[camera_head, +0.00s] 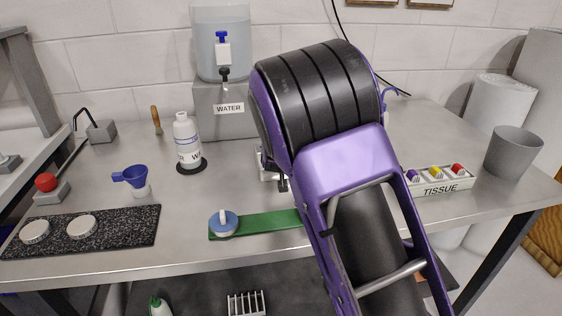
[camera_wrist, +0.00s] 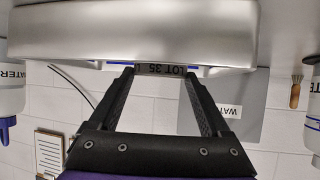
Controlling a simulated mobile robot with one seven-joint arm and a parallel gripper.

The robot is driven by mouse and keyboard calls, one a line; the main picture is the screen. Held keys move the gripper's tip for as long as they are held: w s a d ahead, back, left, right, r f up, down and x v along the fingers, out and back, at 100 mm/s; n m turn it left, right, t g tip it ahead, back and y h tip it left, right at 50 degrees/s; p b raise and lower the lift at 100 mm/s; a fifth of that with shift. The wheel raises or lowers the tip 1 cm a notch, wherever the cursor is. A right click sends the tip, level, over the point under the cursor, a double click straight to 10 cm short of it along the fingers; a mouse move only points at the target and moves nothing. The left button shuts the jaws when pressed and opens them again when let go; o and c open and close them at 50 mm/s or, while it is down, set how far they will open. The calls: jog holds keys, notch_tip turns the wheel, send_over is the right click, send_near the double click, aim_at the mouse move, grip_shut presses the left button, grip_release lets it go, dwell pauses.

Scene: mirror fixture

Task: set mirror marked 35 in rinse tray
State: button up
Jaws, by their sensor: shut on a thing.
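In the wrist view my gripper (camera_wrist: 160,74) is shut on the mirror (camera_wrist: 130,30), a wide silver piece across the top of the picture. A label reading LOT 35, upside down, shows on it between the fingertips. In the head view my own arm hides the gripper and most or all of the mirror. I cannot make out a rinse tray in either view; it may be behind my arm.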

jog(key=shift+f, duration=1.35)
jog(key=shift+f+b, duration=0.2)
jog(key=shift+b, duration=0.15)
jog(key=o, duration=1.3)
jog(key=shift+r, duration=0.25)
jog(key=p+v, duration=0.2)
jog(key=v, duration=1)
jog(key=shift+f, duration=0.1)
